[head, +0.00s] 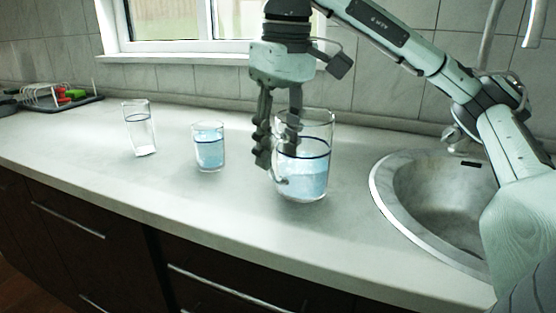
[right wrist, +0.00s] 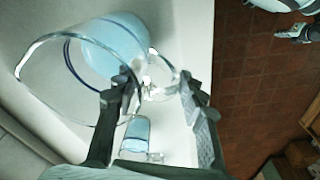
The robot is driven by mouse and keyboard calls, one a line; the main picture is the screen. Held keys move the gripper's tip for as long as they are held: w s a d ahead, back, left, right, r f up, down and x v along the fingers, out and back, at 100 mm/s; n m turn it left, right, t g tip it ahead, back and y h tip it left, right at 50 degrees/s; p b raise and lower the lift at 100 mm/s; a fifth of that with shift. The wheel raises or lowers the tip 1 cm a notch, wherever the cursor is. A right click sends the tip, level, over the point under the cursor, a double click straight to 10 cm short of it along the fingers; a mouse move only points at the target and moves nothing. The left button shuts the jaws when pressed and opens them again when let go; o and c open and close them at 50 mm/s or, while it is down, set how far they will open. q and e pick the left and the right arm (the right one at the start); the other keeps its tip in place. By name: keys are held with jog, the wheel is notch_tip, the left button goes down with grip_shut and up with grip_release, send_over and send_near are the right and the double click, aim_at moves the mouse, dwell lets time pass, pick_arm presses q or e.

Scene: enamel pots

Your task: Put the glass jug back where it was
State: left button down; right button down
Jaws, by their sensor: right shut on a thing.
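The glass jug (head: 312,180), part-filled with blue water and with a dark band round it, is upright at the counter's middle, left of the sink. Its base is on or very close to the counter; I cannot tell which. My right gripper (head: 272,160) points down at the jug's left side, shut on its handle. In the right wrist view the jug (right wrist: 112,48) shows from above, with its handle (right wrist: 160,88) between the fingers of my right gripper (right wrist: 155,85).
A short glass with blue water (head: 209,150) stands left of the jug, and a tall clear glass (head: 139,130) further left. A steel sink (head: 430,205) lies to the right. A dish rack (head: 50,97) is at the far left. The counter (head: 190,205) is clear in front.

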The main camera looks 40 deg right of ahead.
pick_arm(q)
jog(key=shift+r, duration=0.45)
pick_arm(e)
jog(key=shift+f, duration=0.6)
pick_arm(q)
jog(key=shift+r, duration=0.15)
pick_arm(e)
jog(key=shift+f, duration=0.15)
jog(key=c, duration=0.9)
grip_release()
pick_arm(q)
jog(key=shift+r, duration=0.1)
